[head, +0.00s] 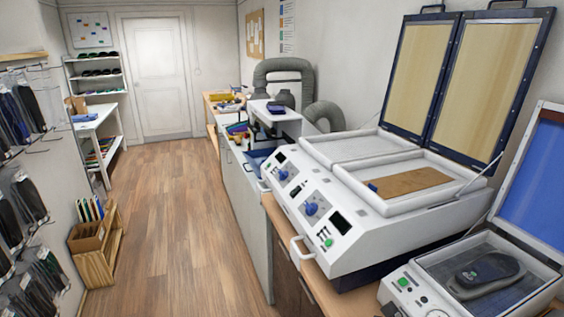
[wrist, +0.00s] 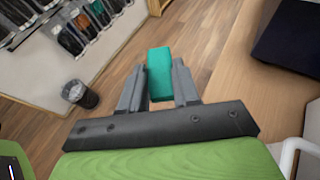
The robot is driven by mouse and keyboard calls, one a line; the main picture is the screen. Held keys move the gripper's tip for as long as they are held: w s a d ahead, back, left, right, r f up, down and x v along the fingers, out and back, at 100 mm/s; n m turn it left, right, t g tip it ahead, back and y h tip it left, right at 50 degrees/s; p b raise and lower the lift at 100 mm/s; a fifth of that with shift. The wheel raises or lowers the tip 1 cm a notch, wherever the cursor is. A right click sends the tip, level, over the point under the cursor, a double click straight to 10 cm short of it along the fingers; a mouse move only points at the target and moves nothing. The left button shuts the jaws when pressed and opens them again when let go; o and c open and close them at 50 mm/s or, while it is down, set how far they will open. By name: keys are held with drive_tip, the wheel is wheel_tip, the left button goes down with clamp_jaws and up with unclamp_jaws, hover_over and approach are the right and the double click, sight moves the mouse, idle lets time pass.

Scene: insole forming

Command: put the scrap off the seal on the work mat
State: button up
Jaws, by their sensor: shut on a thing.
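In the wrist view my gripper (wrist: 158,82) is shut on a teal block (wrist: 159,68). The block sits between the two grey fingers, with its far end standing out past their tips. Below it are wooden floor and a wooden top's edge. In the head view neither my gripper nor the teal block shows. A small blue piece (head: 372,187) lies at the left corner of the near bed (head: 437,166) of the white two-bed press, by the frame's rim. I cannot tell which piece is the scrap. No work mat can be clearly made out.
The white press (head: 345,235) has both lids (head: 487,90) raised. A smaller machine (head: 480,285) at the right, lid up, holds a dark insole shape (head: 486,272). A cluttered bench (head: 238,125) runs behind the press.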

drive_tip(key=shift+s+a+f, duration=0.1)
drive_tip(key=shift+s+a, duration=0.1)
drive_tip(key=shift+a, duration=0.15)
drive_tip(key=w+d+r+m+t+h, duration=0.1)
drive_tip(key=w+d+r+m+h, duration=0.2)
drive_tip(key=d, duration=0.6)
wheel_tip(320, 180, up, 12)
drive_tip(key=m+t+h, duration=0.4)
hover_over(463, 305)
drive_tip(key=shift+r, duration=0.15)
drive_tip(key=shift+y, duration=0.3)
wheel_tip(463, 305, down, 10)
drive_tip(key=shift+r, duration=0.15)
drive_tip(key=o, duration=1)
drive_tip(key=shift+f+b, duration=0.2)
drive_tip(key=shift+b, duration=0.2)
